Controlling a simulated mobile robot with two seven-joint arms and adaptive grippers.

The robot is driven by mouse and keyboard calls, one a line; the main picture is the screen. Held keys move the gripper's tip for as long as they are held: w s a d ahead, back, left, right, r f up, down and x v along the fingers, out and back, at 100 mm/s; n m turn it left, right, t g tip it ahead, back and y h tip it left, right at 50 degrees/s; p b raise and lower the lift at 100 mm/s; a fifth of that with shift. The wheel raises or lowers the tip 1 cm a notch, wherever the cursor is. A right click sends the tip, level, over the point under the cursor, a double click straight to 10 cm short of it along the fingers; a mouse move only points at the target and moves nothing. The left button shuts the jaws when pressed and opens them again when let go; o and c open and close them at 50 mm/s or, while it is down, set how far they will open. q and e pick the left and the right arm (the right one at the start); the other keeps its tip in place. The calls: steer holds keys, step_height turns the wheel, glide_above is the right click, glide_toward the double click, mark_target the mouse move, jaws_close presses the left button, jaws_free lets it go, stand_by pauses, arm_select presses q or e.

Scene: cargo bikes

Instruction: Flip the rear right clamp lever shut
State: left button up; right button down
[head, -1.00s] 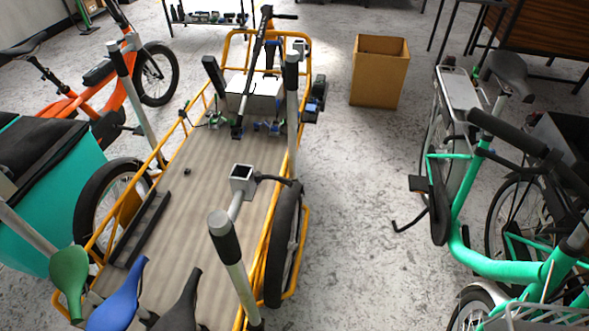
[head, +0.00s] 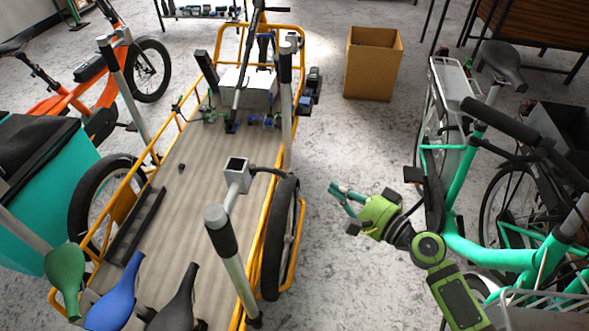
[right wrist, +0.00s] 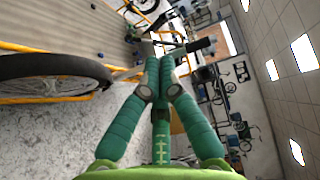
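The cargo bike's flat wooden bed (head: 205,200) lies in the middle of the head view. A silver square clamp block (head: 237,170) stands at its right side near the rear wheel. A thin dark lever (head: 270,171) sticks out from it to the right, over the rear wheel. My right gripper (head: 336,190) is right of the wheel, apart from the lever, fingers toward the bike. In the right wrist view its green fingers (right wrist: 158,58) meet at the tips with nothing visible between them. The lever cannot be made out clearly there. My left gripper is not in view.
A post with a black grip (head: 219,230) rises near the bike's rear right; another (head: 286,65) stands farther forward. The right rear wheel (head: 279,240) lies between bed and gripper. A green bike (head: 460,195) stands at right, a cardboard box (head: 372,65) behind. Floor between is clear.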

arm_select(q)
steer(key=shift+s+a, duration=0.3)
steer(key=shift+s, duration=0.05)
arm_select(e)
steer(key=shift+y, duration=0.7)
steer(key=r, duration=0.3)
steer(key=a+r, duration=0.1)
steer(key=shift+s+a+r, duration=0.1)
steer(key=shift+s+r, duration=0.05)
steer(key=shift+s, duration=0.15)
arm_select(q)
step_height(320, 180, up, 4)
steer(key=p, duration=0.4)
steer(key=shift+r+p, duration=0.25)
steer(key=shift+p, duration=0.05)
arm_select(e)
steer(key=w+a, duration=0.3)
steer(key=a, duration=0.5)
steer(key=shift+w+a, duration=0.25)
steer(key=shift+a, duration=0.15)
